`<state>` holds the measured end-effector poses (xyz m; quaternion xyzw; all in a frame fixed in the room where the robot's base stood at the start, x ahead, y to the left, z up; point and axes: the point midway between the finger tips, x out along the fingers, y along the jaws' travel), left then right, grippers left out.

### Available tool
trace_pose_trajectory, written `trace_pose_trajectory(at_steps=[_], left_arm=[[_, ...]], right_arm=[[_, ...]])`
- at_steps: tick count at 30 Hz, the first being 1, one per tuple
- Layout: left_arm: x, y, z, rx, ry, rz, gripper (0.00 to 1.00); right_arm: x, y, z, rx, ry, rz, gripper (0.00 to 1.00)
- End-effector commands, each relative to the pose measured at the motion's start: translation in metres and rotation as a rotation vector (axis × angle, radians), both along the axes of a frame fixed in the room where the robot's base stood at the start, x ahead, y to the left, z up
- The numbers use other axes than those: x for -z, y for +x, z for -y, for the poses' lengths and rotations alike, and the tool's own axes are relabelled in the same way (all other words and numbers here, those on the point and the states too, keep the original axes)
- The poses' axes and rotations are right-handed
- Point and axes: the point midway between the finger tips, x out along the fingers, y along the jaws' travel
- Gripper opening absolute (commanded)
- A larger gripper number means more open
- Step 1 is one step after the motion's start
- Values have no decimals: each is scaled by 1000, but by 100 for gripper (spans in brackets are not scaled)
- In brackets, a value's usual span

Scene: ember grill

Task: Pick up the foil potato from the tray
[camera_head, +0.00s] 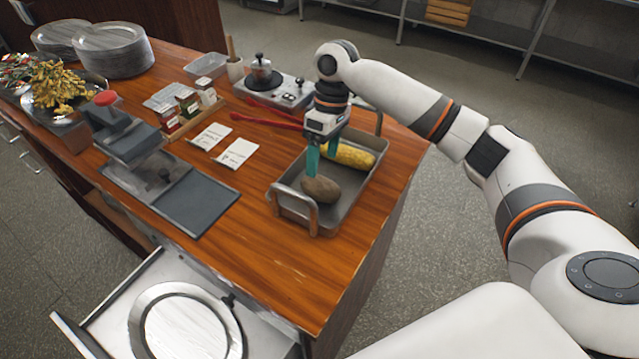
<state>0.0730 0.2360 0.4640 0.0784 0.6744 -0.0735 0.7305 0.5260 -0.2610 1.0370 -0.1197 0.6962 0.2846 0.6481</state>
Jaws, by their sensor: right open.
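A metal tray (352,197) with raised handles stands on the wooden counter near its right edge. A brown, oval potato (321,190) lies in the near part of the tray; no foil shows clearly on it. A yellow corn cob (349,155) lies behind it in the same tray. My right gripper (322,162) points down over the tray, with teal fingers apart. Its fingertips are just above or beside the potato's far side; whether they touch it I cannot tell. My left gripper is not in view.
Red-handled tongs (266,121) lie behind the tray, near a small burner (273,90). Two white cards (237,152) lie to the left. A dark press-like device (128,135) stands further left. An open drawer (100,300) with a round plate juts out at front. Bare counter lies before the tray.

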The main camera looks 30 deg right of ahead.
Motion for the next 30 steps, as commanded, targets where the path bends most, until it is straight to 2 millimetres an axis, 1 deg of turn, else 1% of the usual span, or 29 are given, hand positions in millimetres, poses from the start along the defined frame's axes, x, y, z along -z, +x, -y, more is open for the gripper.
trace_pose_trajectory(at_steps=[2, 5, 8, 12, 16, 20, 25, 26, 30], left_arm=[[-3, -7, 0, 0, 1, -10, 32], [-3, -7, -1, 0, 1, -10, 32], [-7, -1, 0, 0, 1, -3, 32], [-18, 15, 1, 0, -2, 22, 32], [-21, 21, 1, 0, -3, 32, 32], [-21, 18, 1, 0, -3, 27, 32], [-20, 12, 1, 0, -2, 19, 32], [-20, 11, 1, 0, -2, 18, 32], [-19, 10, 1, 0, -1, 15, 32]], right_arm=[[9, -1, -2, 0, -1, -1, 77], [15, -2, -3, 0, 0, 0, 77], [22, -4, -4, 0, 0, -2, 77], [42, -9, -7, 1, -1, -3, 77], [60, -11, -10, 1, 0, -2, 77], [66, -11, -11, 0, 0, 1, 77], [67, -11, -11, 0, 0, 1, 77], [67, -11, -11, 0, 0, 1, 75], [66, -11, -11, 0, 0, 1, 52]])
